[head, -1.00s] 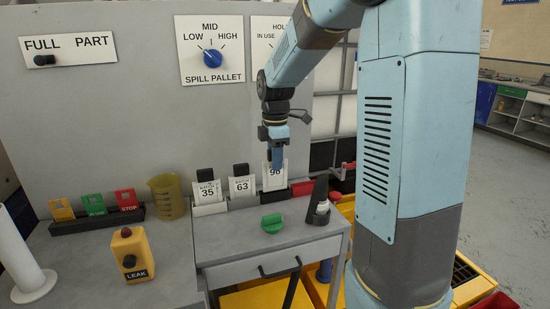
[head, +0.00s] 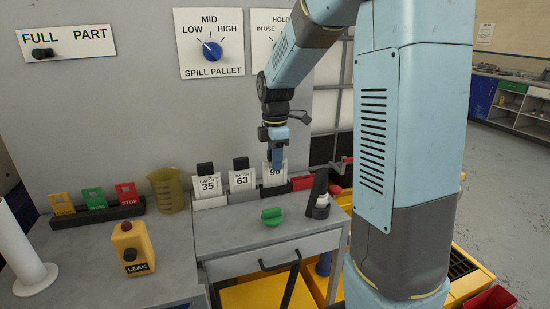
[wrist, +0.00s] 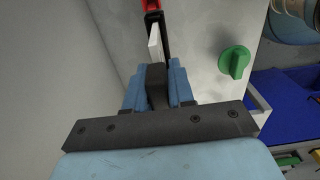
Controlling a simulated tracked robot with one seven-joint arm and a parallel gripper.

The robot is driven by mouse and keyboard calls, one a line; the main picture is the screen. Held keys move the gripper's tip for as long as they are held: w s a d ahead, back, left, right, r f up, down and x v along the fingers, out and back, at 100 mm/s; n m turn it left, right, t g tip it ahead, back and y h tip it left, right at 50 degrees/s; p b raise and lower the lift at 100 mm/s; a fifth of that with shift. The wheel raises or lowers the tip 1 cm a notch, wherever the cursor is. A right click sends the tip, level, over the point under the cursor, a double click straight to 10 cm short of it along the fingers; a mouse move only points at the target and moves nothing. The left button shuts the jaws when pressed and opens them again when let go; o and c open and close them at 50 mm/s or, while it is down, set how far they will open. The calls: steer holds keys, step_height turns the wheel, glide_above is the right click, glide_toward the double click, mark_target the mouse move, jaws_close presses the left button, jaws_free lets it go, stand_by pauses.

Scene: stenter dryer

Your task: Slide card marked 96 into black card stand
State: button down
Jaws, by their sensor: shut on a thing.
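The white card marked 96 (head: 276,182) hangs upright in my gripper (head: 277,155) at the right end of a row of cards. Its lower edge is at or just above the black card stand (head: 273,191); I cannot tell whether it is inside the slot. The blue fingers hide the card's upper part. In the wrist view my gripper (wrist: 156,88) is shut on the card's black tab, with the pale card edge (wrist: 154,44) beyond it, beside a black strip of the stand (wrist: 165,35).
Cards marked 35 (head: 207,185) and 63 (head: 242,181) stand to the left. A red stand (head: 302,183) is close on the right. A green knob (head: 272,217) and a black holder (head: 318,195) are in front. The grey wall rises close behind.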

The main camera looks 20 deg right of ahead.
steer(key=shift+f, duration=0.5)
steer(key=c, duration=0.9)
jaws_free()
step_height(320, 180, up, 14)
steer(key=shift+f, duration=0.15)
